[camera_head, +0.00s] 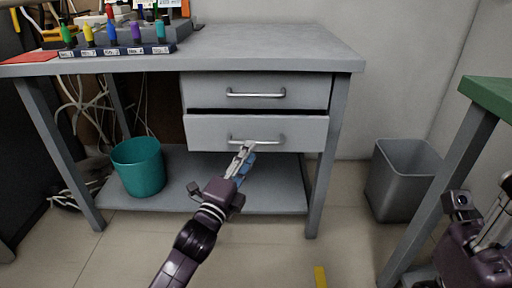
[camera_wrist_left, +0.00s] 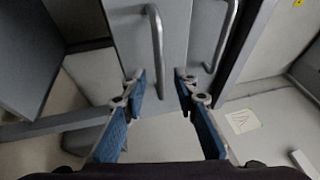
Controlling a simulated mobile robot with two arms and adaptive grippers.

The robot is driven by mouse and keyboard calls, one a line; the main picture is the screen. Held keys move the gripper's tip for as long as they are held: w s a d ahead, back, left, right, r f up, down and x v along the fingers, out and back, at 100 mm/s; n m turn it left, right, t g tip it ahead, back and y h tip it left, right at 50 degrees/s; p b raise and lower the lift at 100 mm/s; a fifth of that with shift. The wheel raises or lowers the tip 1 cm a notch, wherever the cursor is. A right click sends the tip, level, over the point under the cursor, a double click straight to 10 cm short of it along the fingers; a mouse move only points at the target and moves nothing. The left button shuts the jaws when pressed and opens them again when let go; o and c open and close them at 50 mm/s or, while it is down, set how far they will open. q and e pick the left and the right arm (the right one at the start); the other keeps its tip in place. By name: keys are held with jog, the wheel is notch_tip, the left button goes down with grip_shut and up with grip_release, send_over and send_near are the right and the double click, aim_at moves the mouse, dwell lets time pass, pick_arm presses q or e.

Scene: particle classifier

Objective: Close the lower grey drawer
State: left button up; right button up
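The lower grey drawer (camera_head: 205,132) under the desk stands slightly out, with a dark gap above its front. Its bar handle (camera_head: 270,141) is on the front; in the left wrist view the larger, nearer handle (camera_wrist_left: 157,50) appears to be this one. My left gripper (camera_head: 245,150) is in front of the lower drawer, by the left end of its handle. In the left wrist view its blue-padded fingers (camera_wrist_left: 160,84) are apart, with the handle's end seen between them. Contact cannot be told. My right gripper (camera_head: 485,215) is at the right edge, partly cut off.
The upper drawer (camera_head: 205,88) is above and looks shut. A teal bin (camera_head: 138,168) stands on the desk's lower shelf (camera_head: 275,197). A grey bin (camera_head: 400,180) stands right of the desk, near a green-topped table (camera_head: 490,92).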

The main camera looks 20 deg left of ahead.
pick_arm(q)
jog(key=shift+b+x, duration=0.95)
jog(key=shift+x, duration=1.75)
jog(key=shift+c, duration=0.4)
grip_shut()
